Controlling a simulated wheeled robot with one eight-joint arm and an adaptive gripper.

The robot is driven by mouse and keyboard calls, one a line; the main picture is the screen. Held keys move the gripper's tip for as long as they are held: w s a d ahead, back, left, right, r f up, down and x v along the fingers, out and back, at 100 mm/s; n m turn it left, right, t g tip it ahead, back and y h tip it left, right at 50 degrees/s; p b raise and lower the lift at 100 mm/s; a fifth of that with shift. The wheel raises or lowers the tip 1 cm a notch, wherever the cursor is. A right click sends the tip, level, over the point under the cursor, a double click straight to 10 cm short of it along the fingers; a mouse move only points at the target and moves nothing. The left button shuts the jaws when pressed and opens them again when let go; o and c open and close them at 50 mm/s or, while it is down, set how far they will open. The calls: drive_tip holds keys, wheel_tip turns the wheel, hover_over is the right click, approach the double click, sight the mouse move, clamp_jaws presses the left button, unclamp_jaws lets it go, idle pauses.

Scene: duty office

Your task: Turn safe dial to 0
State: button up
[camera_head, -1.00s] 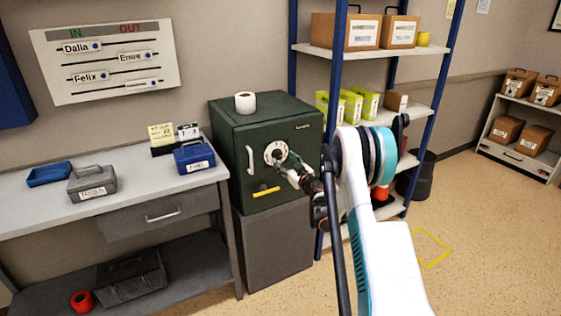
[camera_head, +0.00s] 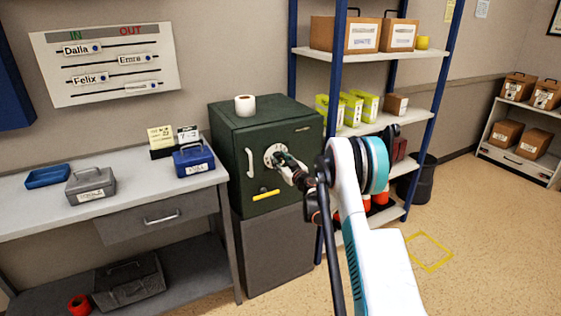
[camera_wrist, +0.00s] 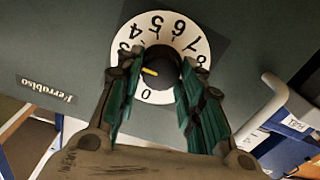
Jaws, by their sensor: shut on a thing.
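The dark green safe (camera_head: 250,185) stands on a grey cabinet, its white dial (camera_head: 268,153) on the front. In the wrist view the numbered dial face (camera_wrist: 178,24) appears upside down, with 0 near the bottom. The black dial knob (camera_wrist: 162,64) has a yellow pointer aimed left in that view, between the 0 and the numbers at upper left; the number there is hidden by a finger. My gripper (camera_wrist: 161,72) has its green-padded fingers on both sides of the knob and is shut on it. It also shows at the dial in the head view (camera_head: 281,159).
A paper roll (camera_head: 245,105) stands on the safe. The safe's pale handle (camera_head: 250,163) is left of the dial, a yellow bar (camera_head: 266,194) below it. A desk (camera_head: 125,190) with boxes is on the left; a blue-post shelf (camera_head: 385,125) is close on the right.

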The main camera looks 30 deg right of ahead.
drive_tip(key=shift+n, duration=0.4)
drive_tip(key=n, duration=0.3)
drive_tip(key=shift+n+b, duration=0.35)
drive_tip(key=shift+n, duration=0.05)
drive_tip(key=n, duration=0.4)
drive_tip(key=shift+a+n, duration=0.1)
drive_tip(key=shift+n, duration=0.2)
drive_tip(key=n, duration=0.4)
drive_tip(key=shift+f+b, duration=0.1)
drive_tip(key=shift+b, duration=0.3)
drive_tip(key=n, duration=0.4)
drive_tip(key=shift+n, duration=0.3)
drive_tip(key=o, duration=1.1)
drive_tip(key=shift+f, duration=0.1)
drive_tip(key=shift+c, duration=0.2)
drive_tip(key=shift+s, duration=0.1)
